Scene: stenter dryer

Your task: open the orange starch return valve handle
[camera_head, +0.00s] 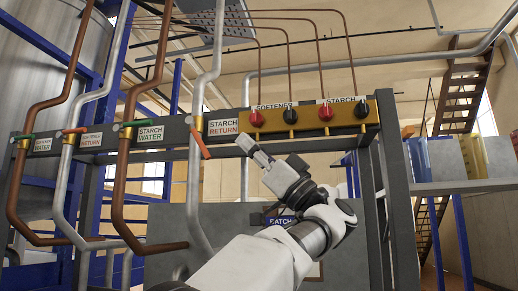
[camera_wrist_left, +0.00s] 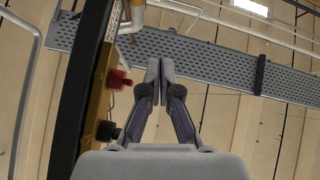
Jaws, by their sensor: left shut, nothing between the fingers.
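The orange starch return valve handle (camera_head: 201,142) is on the pale pipe just left of the STARCH RETURN label (camera_head: 223,127). It slants down to the right across the pipe. My left gripper (camera_head: 254,149) is to the right of the handle, apart from it in the picture, just below the yellow knob panel. Its fingers are shut together and empty; they also show closed in the left wrist view (camera_wrist_left: 153,74). The handle cannot be made out clearly in the left wrist view. My right gripper is not in view.
The yellow panel (camera_head: 310,117) carries red and black knobs; a red knob (camera_wrist_left: 118,80) shows left of my fingers in the wrist view. Other valves, one with a green handle (camera_head: 133,122), stand on pipes at left. A perforated metal tray (camera_wrist_left: 200,60) runs behind the fingers.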

